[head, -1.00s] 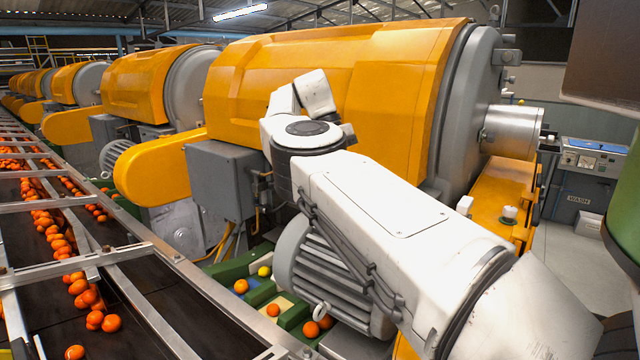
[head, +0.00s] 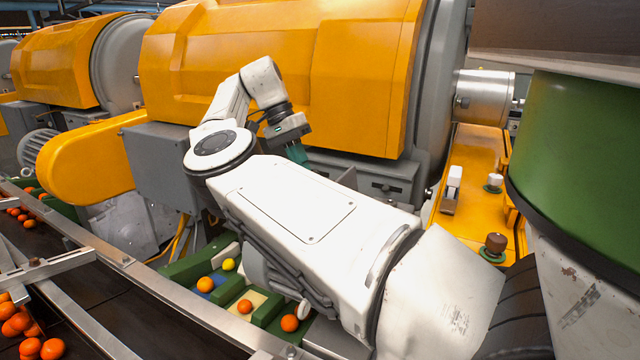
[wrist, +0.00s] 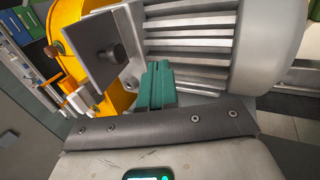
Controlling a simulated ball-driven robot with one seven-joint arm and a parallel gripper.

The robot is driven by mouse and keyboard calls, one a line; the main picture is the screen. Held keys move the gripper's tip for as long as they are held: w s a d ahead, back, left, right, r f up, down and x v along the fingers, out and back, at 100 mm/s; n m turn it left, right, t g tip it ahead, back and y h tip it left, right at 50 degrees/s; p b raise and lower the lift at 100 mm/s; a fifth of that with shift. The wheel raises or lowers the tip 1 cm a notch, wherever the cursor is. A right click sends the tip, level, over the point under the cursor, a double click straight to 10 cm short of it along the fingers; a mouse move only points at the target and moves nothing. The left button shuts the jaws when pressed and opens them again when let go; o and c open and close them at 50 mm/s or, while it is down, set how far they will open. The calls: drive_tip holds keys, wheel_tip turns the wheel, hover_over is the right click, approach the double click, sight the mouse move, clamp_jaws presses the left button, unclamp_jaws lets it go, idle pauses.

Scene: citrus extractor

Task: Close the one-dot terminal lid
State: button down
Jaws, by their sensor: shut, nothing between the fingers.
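In the wrist view, a tilted grey plate with a dark knob (wrist: 97,50) stands left of my gripper (wrist: 158,68), in front of yellow machinery. It looks like an open lid, but no dot marking can be made out. My gripper has green fingers, which are shut with nothing between them. They point toward the side of a grey finned motor housing (wrist: 192,45); I cannot tell whether they touch anything. In the head view, my gripper (head: 297,155) hangs in front of the large yellow drum cover, and my arm hides the area below it.
A large yellow drum cover (head: 280,70) stands behind my arm. A grey box (head: 172,165) is at its left. A yellow bench (head: 480,180) with small knobs lies at the right, beside a green column (head: 575,150). Oranges lie on the conveyor (head: 90,310) and in green trays.

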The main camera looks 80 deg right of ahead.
drive_tip(key=shift+s+a+f+p, duration=0.2)
drive_tip(key=shift+s+a+f, duration=0.1)
drive_tip(key=shift+s, duration=0.55)
drive_tip(key=shift+s+a+f+p, duration=0.15)
drive_tip(key=shift+s+a+f, duration=0.15)
drive_tip(key=shift+s, duration=0.55)
drive_tip(key=shift+s+a+f+p, duration=0.2)
drive_tip(key=shift+s+a+f, duration=0.1)
drive_tip(key=shift+s, duration=0.55)
drive_tip(key=shift+d, duration=0.15)
